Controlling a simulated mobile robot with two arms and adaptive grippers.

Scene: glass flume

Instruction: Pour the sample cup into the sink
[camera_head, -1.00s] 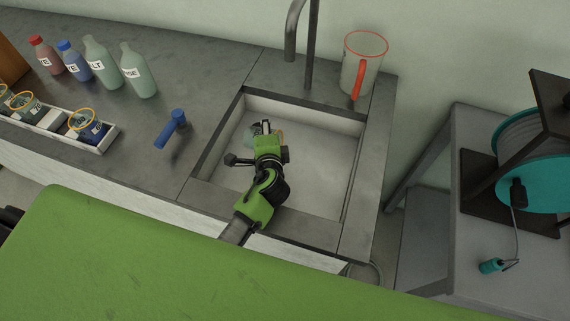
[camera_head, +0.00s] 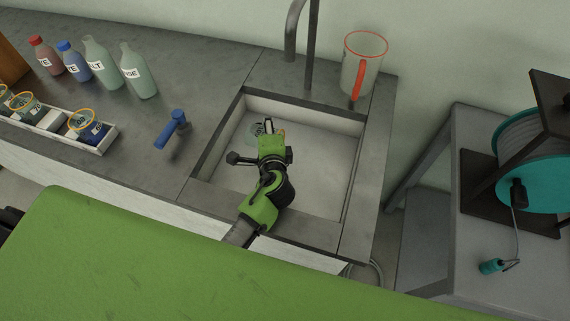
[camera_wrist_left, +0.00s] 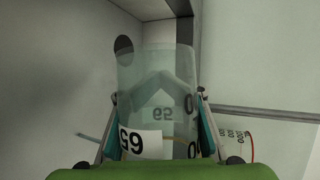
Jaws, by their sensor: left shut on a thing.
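My left gripper (camera_head: 268,126) is over the sink basin (camera_head: 322,150), pointing toward its back. In the left wrist view it is shut on the sample cup (camera_wrist_left: 155,75), a clear, pale greenish cup with a white numbered label, between its two fingers. The room appears upside down in that view, so my wrist is rolled over. I cannot tell the cup's exact tilt. No coloured liquid shows in it. In the head view the cup is mostly hidden by my gripper. My right gripper is not in view.
A red-rimmed jug (camera_head: 362,68) stands behind the sink, right of the tap (camera_head: 309,50). A blue lever (camera_head: 172,128) stands left of the basin. Several bottles (camera_head: 100,65) and a white rack (camera_head: 106,142) with orange-rimmed cups are farther left. The basin's right side is clear.

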